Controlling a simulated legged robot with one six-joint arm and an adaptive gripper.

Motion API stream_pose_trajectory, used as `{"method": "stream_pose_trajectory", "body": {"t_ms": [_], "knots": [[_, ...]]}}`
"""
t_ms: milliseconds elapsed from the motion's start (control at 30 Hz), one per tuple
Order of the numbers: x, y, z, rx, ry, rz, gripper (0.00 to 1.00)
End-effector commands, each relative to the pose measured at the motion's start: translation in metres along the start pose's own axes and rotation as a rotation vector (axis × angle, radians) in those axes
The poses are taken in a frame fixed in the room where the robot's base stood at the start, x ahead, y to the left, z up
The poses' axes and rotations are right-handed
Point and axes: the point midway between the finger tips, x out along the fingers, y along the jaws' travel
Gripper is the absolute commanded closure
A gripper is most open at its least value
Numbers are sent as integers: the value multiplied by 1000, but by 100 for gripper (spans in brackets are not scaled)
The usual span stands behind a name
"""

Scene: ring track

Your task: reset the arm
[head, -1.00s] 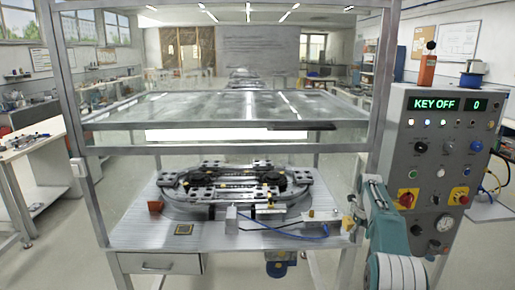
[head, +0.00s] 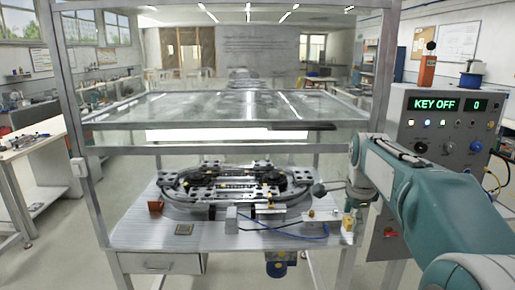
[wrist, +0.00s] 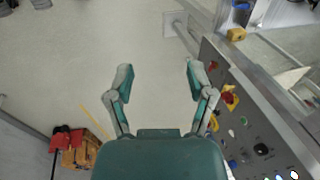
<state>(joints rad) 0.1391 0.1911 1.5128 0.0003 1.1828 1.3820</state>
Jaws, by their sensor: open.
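The ring track (head: 222,184) lies on the workbench (head: 140,232) inside a metal frame (head: 91,170). The control panel (head: 445,128) reads KEY OFF and 0. In the wrist view, red and orange items (wrist: 82,150) stand at the lower left. The floor between is clear.

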Motion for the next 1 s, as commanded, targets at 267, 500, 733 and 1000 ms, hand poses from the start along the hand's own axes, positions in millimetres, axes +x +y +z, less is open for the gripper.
{"method": "stream_pose_trajectory", "body": {"t_ms": [267,500,733,1000], "knots": [[-40,82,34,-462,18,-76,31],[-48,159,59,-864,57,-135,31],[-36,234,77,-1242,114,-184,31],[-17,279,86,-1495,165,-210,31]]}}
